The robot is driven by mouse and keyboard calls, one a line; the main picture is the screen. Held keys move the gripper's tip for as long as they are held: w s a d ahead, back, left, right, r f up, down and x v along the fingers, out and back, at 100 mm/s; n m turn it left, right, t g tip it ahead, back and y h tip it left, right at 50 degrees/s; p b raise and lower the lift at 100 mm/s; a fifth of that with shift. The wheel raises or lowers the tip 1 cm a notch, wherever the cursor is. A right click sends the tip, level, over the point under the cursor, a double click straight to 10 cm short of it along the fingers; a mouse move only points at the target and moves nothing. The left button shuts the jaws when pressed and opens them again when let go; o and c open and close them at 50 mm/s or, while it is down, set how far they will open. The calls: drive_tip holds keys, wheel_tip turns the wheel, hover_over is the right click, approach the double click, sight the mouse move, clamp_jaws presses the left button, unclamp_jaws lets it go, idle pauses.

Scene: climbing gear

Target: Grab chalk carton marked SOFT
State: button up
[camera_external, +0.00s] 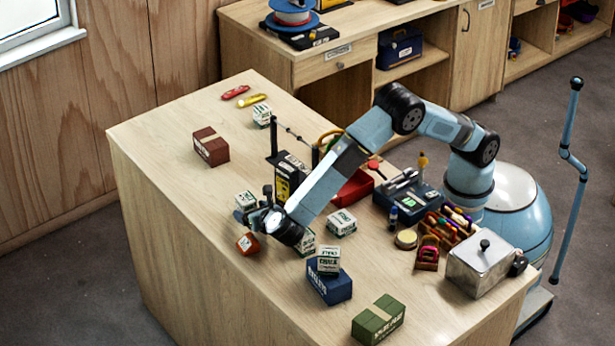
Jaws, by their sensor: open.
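Several small white cartons with dark green print stand on the wooden table (190,260). One carton (245,200) is beside my gripper (255,217), one (342,223) is right of my wrist, and one (328,259) sits on a blue box. Another carton (306,243) is partly hidden by my wrist, and one more (262,113) is at the back. The lettering is too small for me to tell which is marked SOFT. A small red-brown box (248,243) lies tilted just below my gripper. My gripper is low over the table, open, with nothing visibly held.
Larger boxes stand around: brown (211,147), blue (330,286) and green (378,320). The table's front left is clear.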

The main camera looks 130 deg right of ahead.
sight(246, 208)
drive_tip(key=x, duration=0.3)
drive_tip(key=shift+d+f, duration=0.1)
drive_tip(key=shift+d, duration=0.25)
drive_tip(key=c, duration=1.1)
